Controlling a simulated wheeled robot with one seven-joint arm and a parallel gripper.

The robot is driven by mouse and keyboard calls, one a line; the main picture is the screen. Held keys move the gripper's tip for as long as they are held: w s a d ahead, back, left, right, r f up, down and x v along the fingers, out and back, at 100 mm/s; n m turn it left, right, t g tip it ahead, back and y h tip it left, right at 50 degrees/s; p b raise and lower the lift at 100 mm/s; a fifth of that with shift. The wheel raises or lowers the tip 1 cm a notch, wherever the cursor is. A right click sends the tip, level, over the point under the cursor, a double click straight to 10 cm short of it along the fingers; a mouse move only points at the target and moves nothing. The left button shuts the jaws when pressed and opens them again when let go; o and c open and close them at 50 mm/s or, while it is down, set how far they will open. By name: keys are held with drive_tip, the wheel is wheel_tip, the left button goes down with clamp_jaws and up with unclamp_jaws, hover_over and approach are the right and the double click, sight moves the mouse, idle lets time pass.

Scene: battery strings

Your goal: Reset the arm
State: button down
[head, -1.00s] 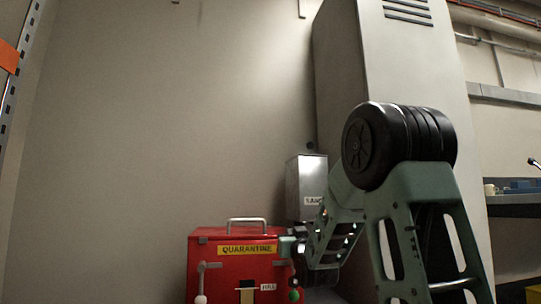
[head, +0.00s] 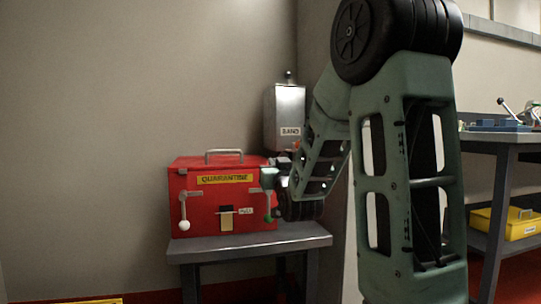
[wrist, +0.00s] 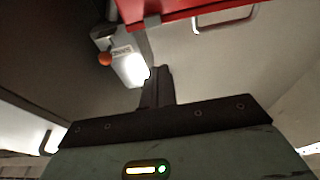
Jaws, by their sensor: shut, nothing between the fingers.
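My gripper (wrist: 157,75) shows in the wrist view as dark fingers held together, with nothing between them. In the head view my green arm reaches away on the right and folds down to the right front side of the red quarantine box (head: 222,210). The fingertips cannot be made out there. The box stands on a grey table (head: 250,246) and has a metal handle on top. Its front has a white-knobbed lever (head: 184,224) on the left and a green-knobbed lever (head: 267,218) on the right. The box edge (wrist: 170,10) also crosses the top of the wrist view.
The wall area left of the box is clear.

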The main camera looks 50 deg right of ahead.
drive_tip(key=shift+s+a+f, duration=0.2)
drive_tip(key=shift+s+a, duration=0.2)
drive_tip(key=shift+s, duration=0.15)
